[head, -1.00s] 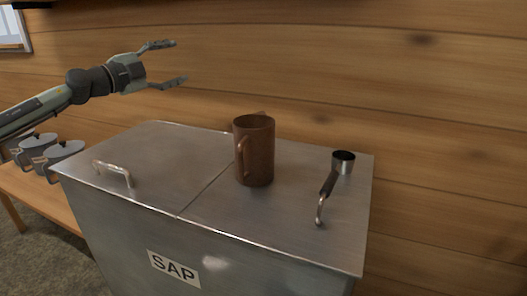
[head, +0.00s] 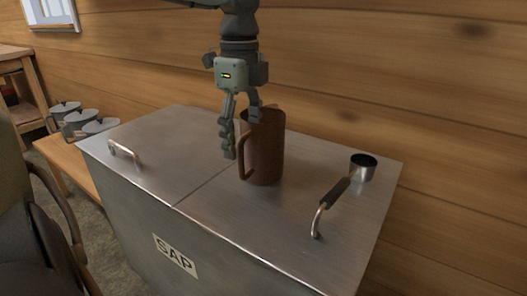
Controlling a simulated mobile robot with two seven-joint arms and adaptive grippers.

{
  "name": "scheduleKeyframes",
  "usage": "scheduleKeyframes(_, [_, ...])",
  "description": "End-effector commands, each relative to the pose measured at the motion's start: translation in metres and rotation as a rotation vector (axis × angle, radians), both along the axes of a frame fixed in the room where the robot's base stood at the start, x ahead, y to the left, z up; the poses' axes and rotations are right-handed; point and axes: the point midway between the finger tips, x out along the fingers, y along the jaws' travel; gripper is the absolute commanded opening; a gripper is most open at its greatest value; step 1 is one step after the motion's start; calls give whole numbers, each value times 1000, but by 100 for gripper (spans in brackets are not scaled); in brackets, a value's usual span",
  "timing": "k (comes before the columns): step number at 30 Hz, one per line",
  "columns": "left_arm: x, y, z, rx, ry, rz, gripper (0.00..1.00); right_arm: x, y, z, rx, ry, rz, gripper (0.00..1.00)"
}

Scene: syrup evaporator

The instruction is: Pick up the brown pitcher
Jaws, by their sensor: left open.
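The brown pitcher (head: 266,152) stands upright on the metal lid of the SAP tank, near the middle, its handle on its left side. My left gripper (head: 241,138) points down from above, beside the pitcher's upper left. It is open. One finger hangs left of the handle. The other finger is by the pitcher's rim; whether it is inside, behind or touching cannot be told. My right gripper is not in view.
The metal SAP tank (head: 150,180) has a handle on its lid at left. Grey pots (head: 98,126) stand on a wooden bench at left. A plank wall (head: 440,110) rises behind.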

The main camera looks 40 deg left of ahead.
Motion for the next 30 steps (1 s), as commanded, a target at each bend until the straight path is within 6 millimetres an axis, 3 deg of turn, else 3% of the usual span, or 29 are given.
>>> scheduleKeyframes(12, [-3,-8,-55,-3,1,-2,66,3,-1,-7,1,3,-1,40])
scheduleKeyframes(21, [-3,-8,-61,-3,-3,-1,66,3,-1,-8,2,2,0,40])
scheduleKeyframes(30, [-3,-8,-60,-3,-3,-2,30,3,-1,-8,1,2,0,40])
